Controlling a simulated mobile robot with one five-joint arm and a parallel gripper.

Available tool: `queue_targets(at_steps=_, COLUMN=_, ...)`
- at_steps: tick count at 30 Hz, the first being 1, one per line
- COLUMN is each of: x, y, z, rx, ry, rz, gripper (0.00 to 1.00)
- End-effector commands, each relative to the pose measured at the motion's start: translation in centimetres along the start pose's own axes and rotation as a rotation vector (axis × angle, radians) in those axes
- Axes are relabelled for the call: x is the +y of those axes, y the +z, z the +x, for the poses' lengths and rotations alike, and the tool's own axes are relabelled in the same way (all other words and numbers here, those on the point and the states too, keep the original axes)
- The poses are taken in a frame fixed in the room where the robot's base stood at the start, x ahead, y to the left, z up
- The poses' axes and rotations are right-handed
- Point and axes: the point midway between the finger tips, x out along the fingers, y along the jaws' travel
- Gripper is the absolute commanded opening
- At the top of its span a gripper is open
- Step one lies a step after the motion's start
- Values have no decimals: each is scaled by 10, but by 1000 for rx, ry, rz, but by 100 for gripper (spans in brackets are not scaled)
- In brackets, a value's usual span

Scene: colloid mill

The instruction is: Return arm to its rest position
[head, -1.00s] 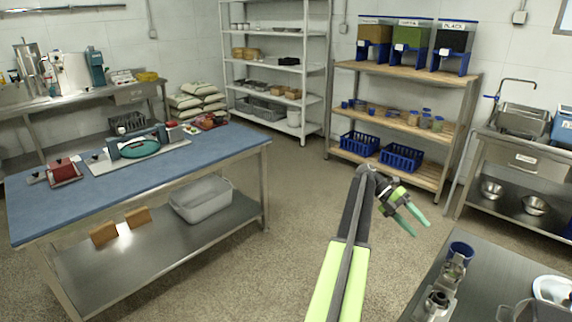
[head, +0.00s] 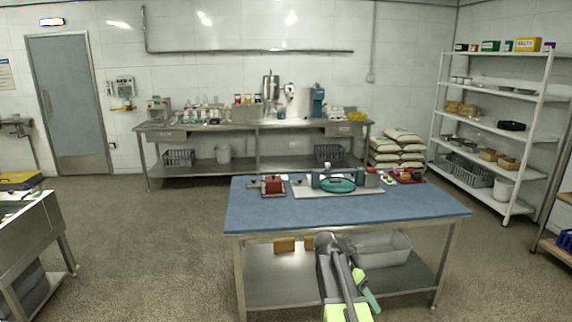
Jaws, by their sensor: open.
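My arm shows at the bottom of the head view, in front of the blue-topped table (head: 345,212). It looks drawn in, with its dark links close together and lime-green parts at the lower edge. My gripper (head: 367,293) is partly hidden behind my arm. Its green fingers show just right of the links, over the table's lower shelf in the picture. I see nothing held in the fingers.
A steel bench (head: 235,127), stacked sacks (head: 404,136) and white shelves (head: 505,130) stand behind. Floor left of the table is clear.

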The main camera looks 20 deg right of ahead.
Motion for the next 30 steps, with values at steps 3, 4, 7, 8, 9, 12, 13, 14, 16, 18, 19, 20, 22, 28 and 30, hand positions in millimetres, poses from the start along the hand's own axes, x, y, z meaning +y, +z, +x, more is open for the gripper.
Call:
queue_targets(at_steps=3, x=30, y=-95, z=-45, rx=32, ry=164, rz=210, gripper=47)
queue_targets(at_steps=4, x=36, y=-118, z=-54, rx=58, ry=204, rz=286, gripper=47)
queue_targets(at_steps=7, x=48, y=-182, z=-74, rx=189, ry=293, rz=567, gripper=47)
queue_targets(at_steps=8, x=50, y=-196, z=-77, rx=237, ry=307, rz=660, gripper=47)
queue_targets(at_steps=9, x=51, y=-212, z=-79, rx=307, ry=314, rz=789, gripper=47)
queue_targets(at_steps=12, x=52, y=-237, z=-81, rx=487, ry=287, rz=1131, gripper=47)
queue_targets(at_steps=13, x=53, y=-243, z=-83, rx=538, ry=269, rz=1227, gripper=47)
queue_targets(at_steps=14, x=54, y=-248, z=-85, rx=585, ry=249, rz=1319, gripper=47)
queue_targets(at_steps=16, x=59, y=-255, z=-90, rx=673, ry=197, rz=1509, gripper=47)
queue_targets(at_steps=18, x=65, y=-256, z=-94, rx=729, ry=149, rz=1658, gripper=47)
queue_targets(at_steps=19, x=66, y=-256, z=-95, rx=743, ry=133, rz=1710, gripper=47)
queue_targets(at_steps=20, x=66, y=-256, z=-95, rx=752, ry=120, rz=1753, gripper=47)
queue_targets(at_steps=22, x=67, y=-254, z=-95, rx=765, ry=98, rz=1821, gripper=47)
queue_targets(at_steps=28, x=66, y=-253, z=-95, rx=769, ry=83, rz=1858, gripper=47)
queue_targets(at_steps=30, x=66, y=-253, z=-94, rx=769, ry=84, rz=1857, gripper=47)
